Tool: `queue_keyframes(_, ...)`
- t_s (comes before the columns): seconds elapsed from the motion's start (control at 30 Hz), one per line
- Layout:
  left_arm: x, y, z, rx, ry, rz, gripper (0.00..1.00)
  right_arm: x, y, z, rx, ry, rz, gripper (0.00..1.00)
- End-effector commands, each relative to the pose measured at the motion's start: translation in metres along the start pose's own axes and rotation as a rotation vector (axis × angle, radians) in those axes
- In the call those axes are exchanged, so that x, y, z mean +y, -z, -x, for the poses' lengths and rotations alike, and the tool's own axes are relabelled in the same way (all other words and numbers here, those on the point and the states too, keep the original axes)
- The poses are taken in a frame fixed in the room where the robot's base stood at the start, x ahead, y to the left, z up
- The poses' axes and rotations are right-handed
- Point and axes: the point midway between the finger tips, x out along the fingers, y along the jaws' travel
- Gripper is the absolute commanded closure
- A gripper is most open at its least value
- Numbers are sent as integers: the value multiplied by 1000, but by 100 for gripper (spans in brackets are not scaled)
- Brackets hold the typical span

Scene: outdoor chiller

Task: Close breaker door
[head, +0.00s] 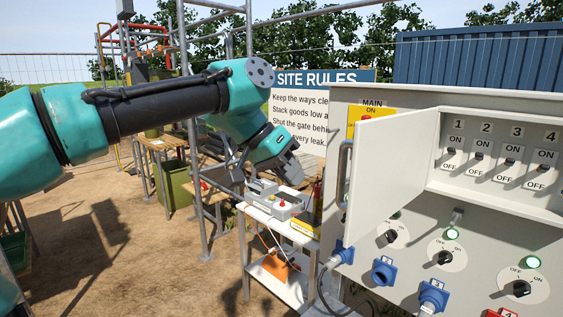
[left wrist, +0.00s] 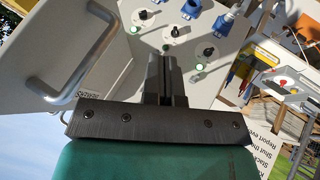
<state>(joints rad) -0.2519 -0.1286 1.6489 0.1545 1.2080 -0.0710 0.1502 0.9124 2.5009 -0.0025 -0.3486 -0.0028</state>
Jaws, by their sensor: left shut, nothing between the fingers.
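The white breaker door (head: 392,165) stands swung open at the left of the breaker recess in the grey cabinet (head: 470,240). Its bar handle (head: 344,172) is on its outer face, at the door's left edge. In the left wrist view the door (left wrist: 45,45) and its handle (left wrist: 85,70) are at the left. My left gripper (head: 290,170) is left of the door in the head view, apart from the handle. In the left wrist view its fingers (left wrist: 167,72) are shut and empty, in front of the cabinet's panel. My right gripper is not in view.
Several breaker switches (head: 480,158) sit in the open recess. Knobs, green lamps and blue sockets (head: 384,270) stick out below. A small white table (head: 285,228) with grey boxes stands left of the cabinet. A SITE RULES sign (head: 305,110) is behind.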

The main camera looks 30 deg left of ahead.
Motion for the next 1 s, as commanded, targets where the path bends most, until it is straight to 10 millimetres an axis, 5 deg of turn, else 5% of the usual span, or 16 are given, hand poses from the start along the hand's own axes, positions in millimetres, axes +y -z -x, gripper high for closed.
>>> queue_keyframes(0.23,0,-1,-44,-4,0,0,100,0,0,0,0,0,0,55)
queue_keyframes(0.6,35,3,-56,0,-1,-1,100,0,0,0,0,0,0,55)
queue_keyframes(1.0,37,3,-56,0,0,0,100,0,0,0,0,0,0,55)
